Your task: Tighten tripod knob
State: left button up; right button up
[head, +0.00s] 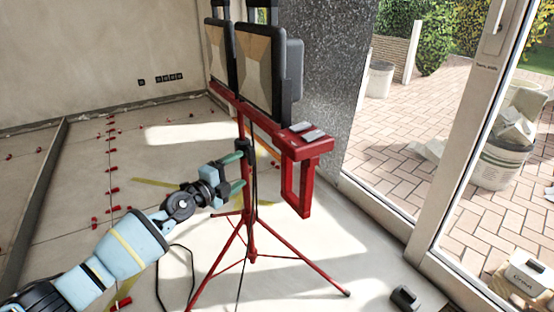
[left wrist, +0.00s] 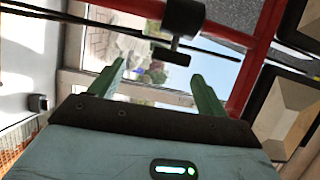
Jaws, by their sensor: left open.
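A red tripod work light stands on the floor, with its pole (head: 250,205) upright and legs spread. A black collar (head: 243,147) sits on the pole. In the left wrist view a black knob (left wrist: 170,56) with a bar-shaped end sticks out from a black round body (left wrist: 184,17). My left gripper (head: 236,172) is open, its green fingers at the pole just below the collar. In the left wrist view the gripper (left wrist: 158,70) has the knob's end between and slightly beyond its fingertips; I see no contact. The knob is hard to make out in the head view. My right gripper is not in view.
Black lamps (head: 262,72) sit on the tripod's red crossbar, with a red handle frame (head: 299,185) to the right. A black cable (head: 190,265) runs down to the floor. A dark grey pillar (head: 325,75) and a glazed door stand behind.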

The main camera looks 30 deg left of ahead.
aim_at(249, 158)
pick_arm(q)
jog(key=shift+w+a+r, duration=0.25)
jog(key=shift+w+r, duration=0.2)
jog(key=shift+w, duration=0.2)
jog(key=shift+r, duration=0.25)
jog(key=shift+w, duration=0.2)
jog(key=w+b, duration=0.2)
jog(key=w, duration=0.1)
jog(key=w+d+b, duration=0.1)
jog(key=w, duration=0.1)
jog(key=shift+f, duration=0.1)
jog(key=shift+w+b, duration=0.7)
jog(key=shift+w, duration=0.3)
jog(key=shift+d, duration=0.1)
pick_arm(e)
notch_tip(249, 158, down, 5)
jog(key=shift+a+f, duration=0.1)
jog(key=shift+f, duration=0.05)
